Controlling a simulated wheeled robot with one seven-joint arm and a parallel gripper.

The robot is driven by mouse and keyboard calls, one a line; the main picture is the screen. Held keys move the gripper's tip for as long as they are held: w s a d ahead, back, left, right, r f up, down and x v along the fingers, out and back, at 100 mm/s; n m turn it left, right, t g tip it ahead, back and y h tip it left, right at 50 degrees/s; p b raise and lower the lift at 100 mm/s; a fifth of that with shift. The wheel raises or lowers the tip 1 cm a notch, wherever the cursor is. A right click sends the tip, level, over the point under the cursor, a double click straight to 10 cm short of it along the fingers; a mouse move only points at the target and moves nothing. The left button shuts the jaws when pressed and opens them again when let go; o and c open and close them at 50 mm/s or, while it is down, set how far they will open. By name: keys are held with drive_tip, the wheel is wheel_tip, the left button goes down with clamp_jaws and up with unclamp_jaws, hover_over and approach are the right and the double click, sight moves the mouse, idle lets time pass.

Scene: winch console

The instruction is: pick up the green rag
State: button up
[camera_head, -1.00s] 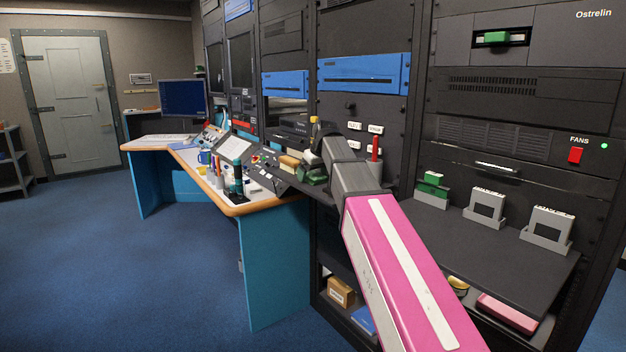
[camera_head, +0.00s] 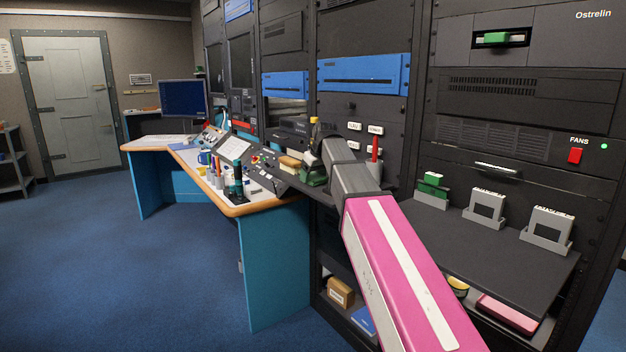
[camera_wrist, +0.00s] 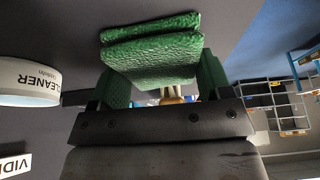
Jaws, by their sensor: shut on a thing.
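The green rag (camera_wrist: 155,58) is a folded, rough-textured bundle in the wrist view, between the fingers of my gripper (camera_wrist: 158,75). Green also shows along both sides of the jaws; I cannot tell there what is rag and what is finger. In the head view the rag (camera_head: 314,178) is a small green patch at the right end of the console, by the rack. My gripper (camera_head: 312,164) is there with it, small and partly hidden by my wrist. My gripper is shut on the rag. Whether the rag is clear of the surface cannot be told.
A white container marked CLEANER (camera_wrist: 28,82) is close on the left in the wrist view. A yellow-brown block (camera_head: 289,163) lies left of the rag. A red-topped screwdriver-like item (camera_head: 375,148) stands to the right. Bottles and cups crowd the desk (camera_head: 250,207); the floor in front is clear.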

sight(312, 175)
drive_tip(key=shift+r, duration=0.6)
drive_tip(key=r, duration=0.4)
drive_tip(key=shift+w+a, duration=0.15)
drive_tip(key=shift+a, duration=0.15)
drive_tip(key=w+a+r, duration=0.1)
drive_tip(key=a+r, duration=0.5)
drive_tip(key=a, duration=0.5)
drive_tip(key=shift+w+r, duration=0.15)
drive_tip(key=shift+w, duration=0.25)
drive_tip(key=shift+o, duration=0.4)
